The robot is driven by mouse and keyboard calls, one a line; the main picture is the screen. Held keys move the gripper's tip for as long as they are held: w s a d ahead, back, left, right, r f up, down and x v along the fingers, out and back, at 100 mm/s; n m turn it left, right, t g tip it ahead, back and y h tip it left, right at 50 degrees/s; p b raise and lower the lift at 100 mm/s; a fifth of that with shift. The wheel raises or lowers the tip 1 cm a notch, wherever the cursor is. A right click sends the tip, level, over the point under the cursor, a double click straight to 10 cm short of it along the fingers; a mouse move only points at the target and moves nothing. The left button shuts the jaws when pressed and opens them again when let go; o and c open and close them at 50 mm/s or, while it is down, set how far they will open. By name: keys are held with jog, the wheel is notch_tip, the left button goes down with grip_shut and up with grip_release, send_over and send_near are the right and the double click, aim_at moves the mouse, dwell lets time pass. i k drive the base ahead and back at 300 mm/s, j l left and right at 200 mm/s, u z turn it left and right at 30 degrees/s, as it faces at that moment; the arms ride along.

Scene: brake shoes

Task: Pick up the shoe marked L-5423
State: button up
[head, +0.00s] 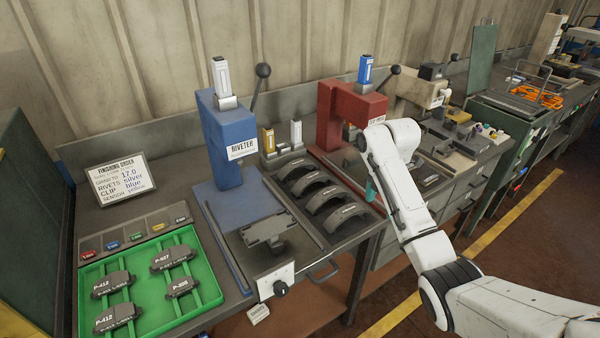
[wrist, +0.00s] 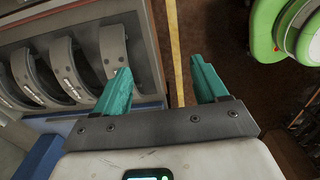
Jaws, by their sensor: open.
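Several dark curved brake shoes stand in a row in a rack on the bench in the head view, among them the rear shoe (head: 290,165) and the front shoe (head: 345,217). Each has a small pale label, too small to read, so I cannot tell which is L-5423. My gripper (head: 371,188) hangs just right of the row, partly hidden by my arm. In the wrist view my gripper (wrist: 161,70) is open with empty teal fingers. Its left finger overlaps the end of the nearest shoe (wrist: 112,45); contact is unclear. The right finger is over the floor.
A blue riveter (head: 222,140) stands left of the shoes, and a red press (head: 340,115) behind them. A green tray (head: 150,325) with labelled pads lies at left. A clamp fixture (head: 265,232) sits at the bench front. An order sign (head: 121,182) stands at the back left.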

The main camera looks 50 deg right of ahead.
aim_at(309, 178)
jog(key=i, duration=0.95)
